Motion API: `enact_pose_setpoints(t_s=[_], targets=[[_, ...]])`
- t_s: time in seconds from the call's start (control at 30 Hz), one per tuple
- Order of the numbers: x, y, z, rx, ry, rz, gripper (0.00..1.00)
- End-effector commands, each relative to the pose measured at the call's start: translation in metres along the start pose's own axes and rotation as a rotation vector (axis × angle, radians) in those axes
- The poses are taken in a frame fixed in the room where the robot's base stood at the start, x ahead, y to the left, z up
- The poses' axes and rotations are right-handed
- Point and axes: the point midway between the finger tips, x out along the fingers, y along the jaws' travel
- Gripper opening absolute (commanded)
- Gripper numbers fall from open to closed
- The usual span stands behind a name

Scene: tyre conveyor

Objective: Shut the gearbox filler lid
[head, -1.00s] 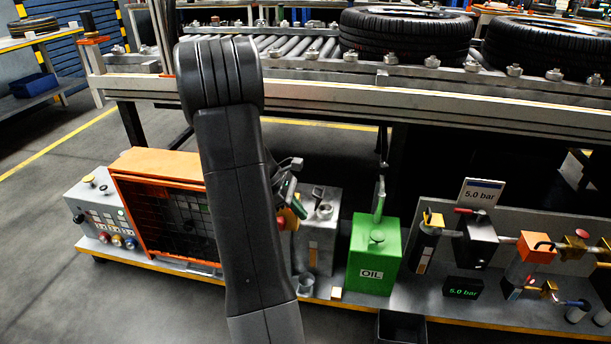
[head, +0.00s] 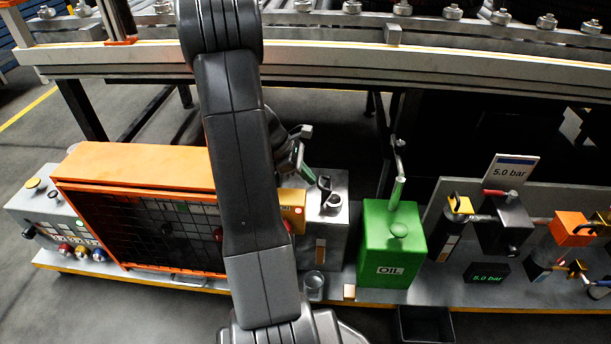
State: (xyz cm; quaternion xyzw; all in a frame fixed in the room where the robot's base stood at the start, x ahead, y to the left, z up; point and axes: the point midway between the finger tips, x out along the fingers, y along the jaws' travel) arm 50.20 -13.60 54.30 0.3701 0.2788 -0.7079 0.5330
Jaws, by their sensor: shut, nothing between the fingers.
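The gearbox (head: 335,240) is a grey metal box on the low bench, left of the green oil can, with a sight strip on its front. On its top is the filler neck (head: 333,203). A small dark lid (head: 324,183) stands raised beside the neck, so the filler looks open. My gripper (head: 306,173) is partly hidden behind my dark arm. Its visible end is shut and empty, just above and left of the lid. I cannot tell whether it touches the lid.
The green oil can (head: 390,245) with its upright spout stands close on the right. An orange guarded cage (head: 150,215) is on the left. A clear cup (head: 313,283) sits in front of the gearbox. The conveyor frame (head: 450,75) runs behind.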

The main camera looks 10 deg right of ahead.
Motion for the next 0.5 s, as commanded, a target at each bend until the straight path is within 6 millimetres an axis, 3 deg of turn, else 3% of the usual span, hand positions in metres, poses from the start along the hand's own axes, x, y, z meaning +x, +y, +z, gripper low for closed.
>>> enact_pose_setpoints(t_s=[0.5], targets=[[-0.0010,0.0001,0.0061,0.000,0.049,0.000,0.00]])
